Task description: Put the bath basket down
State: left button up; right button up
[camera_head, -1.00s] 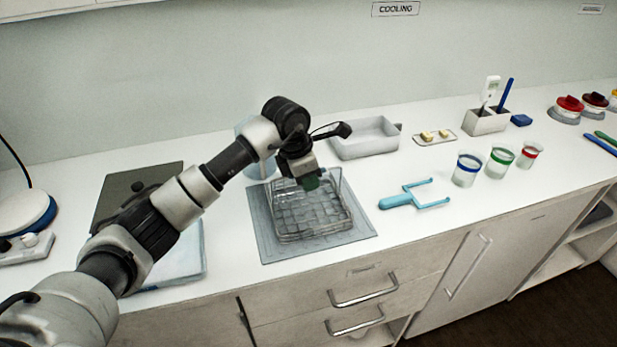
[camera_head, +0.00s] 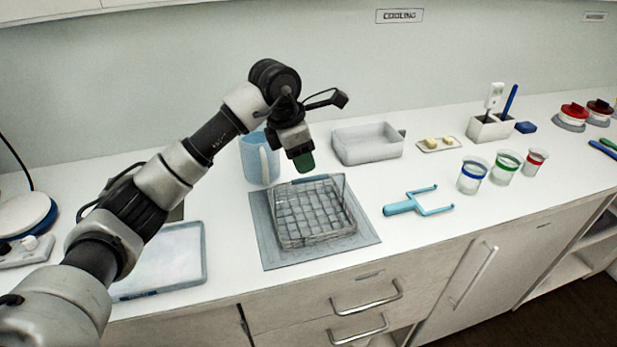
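The bath basket (camera_head: 312,238), a clear wire-like basket with a grid bottom, stands on a grey mat (camera_head: 268,250) on the white counter. My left gripper (camera_head: 304,162) is above the basket's back edge and apart from it. A green piece shows at its fingertips, and I cannot make out the gap between the fingers. My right gripper is not in view.
A light blue jug (camera_head: 260,160) stands behind the basket, close to my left gripper. A grey tray (camera_head: 368,142) is at the back right. A blue forked tool (camera_head: 415,203) lies right of the mat, and three colour-banded beakers, the blue one (camera_head: 472,176) nearest, stand beyond it.

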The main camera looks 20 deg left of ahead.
pick_arm(q)
jog(key=shift+v, duration=2)
